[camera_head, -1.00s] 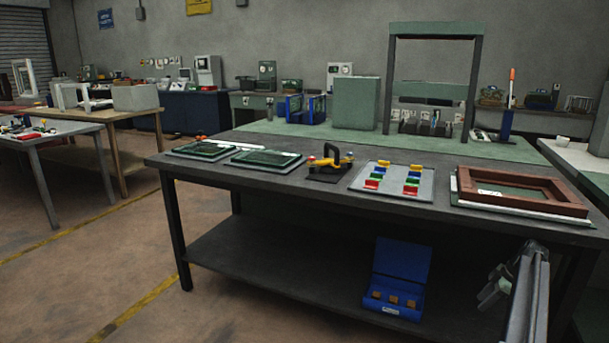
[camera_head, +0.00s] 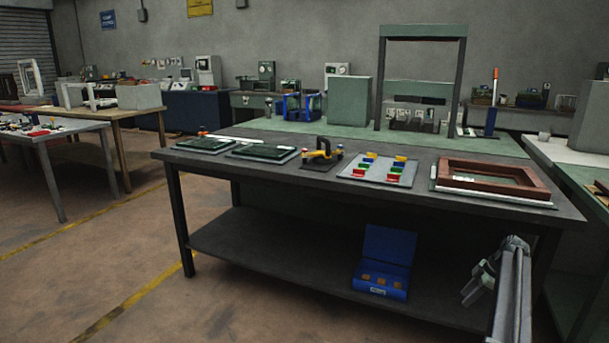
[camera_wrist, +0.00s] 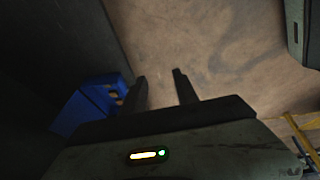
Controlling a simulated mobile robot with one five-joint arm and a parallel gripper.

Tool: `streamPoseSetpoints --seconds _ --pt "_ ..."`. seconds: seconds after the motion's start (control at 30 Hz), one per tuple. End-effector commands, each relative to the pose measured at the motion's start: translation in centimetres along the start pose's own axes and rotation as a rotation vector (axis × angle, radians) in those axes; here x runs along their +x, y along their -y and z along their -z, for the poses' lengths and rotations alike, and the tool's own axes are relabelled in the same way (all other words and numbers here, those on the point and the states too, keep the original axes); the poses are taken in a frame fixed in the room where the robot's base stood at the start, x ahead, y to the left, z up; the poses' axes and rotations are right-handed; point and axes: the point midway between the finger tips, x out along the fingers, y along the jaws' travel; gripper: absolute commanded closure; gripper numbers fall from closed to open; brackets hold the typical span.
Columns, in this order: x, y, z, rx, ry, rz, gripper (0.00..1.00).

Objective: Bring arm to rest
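My gripper (camera_wrist: 160,85) shows in the wrist view with its two dark fingers apart and only brown floor (camera_wrist: 195,40) between and beyond them. It holds nothing that I can see. In the head view my arm (camera_head: 510,285) is folded at the lower right, in front of the dark workbench (camera_head: 330,190). My gripper (camera_head: 478,283) shows there as a small grey-green shape left of the arm, below the bench top. Its fingers are too small to read in that view.
A blue open box (camera_head: 383,262) stands on the bench's lower shelf, left of my gripper; it also shows in the wrist view (camera_wrist: 85,108). The bench top carries a brown frame (camera_head: 490,180), a tray of coloured blocks (camera_head: 375,170) and a yellow-black clamp (camera_head: 322,152). Floor at left is clear.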

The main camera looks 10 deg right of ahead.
Motion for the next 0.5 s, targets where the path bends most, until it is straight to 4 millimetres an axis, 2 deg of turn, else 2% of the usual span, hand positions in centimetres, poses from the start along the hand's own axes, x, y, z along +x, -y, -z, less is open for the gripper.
streamPoseSetpoints --seconds 0.27,0.37,0.47,0.5 --pt "3.5 -0.2 8.3 -0.097 -0.006 0.040 0.64" --pt "5.2 0.6 12.5 -0.145 -0.007 0.061 0.64" --pt "7.4 2.5 17.9 -0.211 -0.001 0.090 0.64" --pt "8.4 3.7 20.3 -0.243 0.005 0.103 0.64"
